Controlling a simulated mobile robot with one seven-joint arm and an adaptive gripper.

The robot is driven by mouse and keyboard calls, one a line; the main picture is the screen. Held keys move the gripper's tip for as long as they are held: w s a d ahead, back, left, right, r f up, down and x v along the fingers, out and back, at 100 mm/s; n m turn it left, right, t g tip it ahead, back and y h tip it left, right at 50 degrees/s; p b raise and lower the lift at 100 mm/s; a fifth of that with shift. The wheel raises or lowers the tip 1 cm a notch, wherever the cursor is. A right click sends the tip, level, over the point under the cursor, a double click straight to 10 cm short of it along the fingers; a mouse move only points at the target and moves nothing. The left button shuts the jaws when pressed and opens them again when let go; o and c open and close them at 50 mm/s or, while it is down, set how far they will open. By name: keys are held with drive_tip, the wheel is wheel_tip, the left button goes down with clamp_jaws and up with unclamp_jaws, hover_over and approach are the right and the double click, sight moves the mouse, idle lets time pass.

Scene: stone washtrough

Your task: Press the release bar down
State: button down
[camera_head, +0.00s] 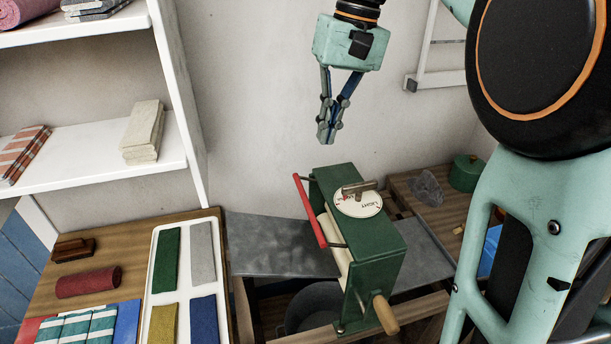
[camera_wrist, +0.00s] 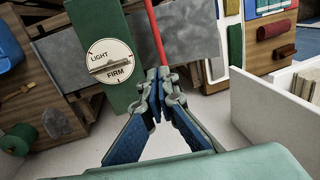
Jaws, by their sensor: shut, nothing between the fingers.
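The release bar (camera_head: 309,210) is a red bar along the left side of a green wringer (camera_head: 372,248). In the wrist view the red bar (camera_wrist: 155,32) runs up from behind my fingertips. The wringer has a round white dial (camera_head: 358,204) marked LIGHT and FIRM, with a metal pointer, and a wooden crank handle (camera_head: 385,313) at its front. The dial also shows in the wrist view (camera_wrist: 110,63). My gripper (camera_head: 326,138) is shut and empty, pointing down above the wringer, apart from it in the head view. In the wrist view its fingertips (camera_wrist: 158,75) hide part of the bar.
At left, a wooden table bears a white tray (camera_head: 154,289) of coloured cloths. White shelves (camera_head: 95,153) stand behind it. A green pot (camera_head: 466,172) stands at right.

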sight(305, 204)
idle(0.3)
drive_tip(key=a+f, duration=0.1)
drive_tip(key=f, duration=0.8)
drive_tip(key=a+f, duration=0.1)
drive_tip(key=f, duration=0.3)
drive_tip(key=shift+s+a+f, duration=0.3)
drive_tip(key=shift+s+f, duration=0.1)
drive_tip(key=shift+s+a+f+h, duration=0.2)
drive_tip(key=shift+a+f+h, duration=0.25)
drive_tip(key=shift+h, duration=0.45)
drive_tip(key=shift+a+t, duration=0.15)
drive_tip(key=shift+t, duration=0.15)
drive_tip(key=shift+s+a+f+h+b, duration=0.15)
drive_tip(key=shift+a+f+h, duration=0.15)
drive_tip(key=shift+f+h, duration=0.25)
drive_tip(key=shift+a+f+h+b, duration=0.15)
drive_tip(key=shift+a+f+h, duration=0.2)
drive_tip(key=shift+h, duration=0.2)
drive_tip(key=shift+f, duration=0.2)
drive_tip(key=shift+r, duration=0.1)
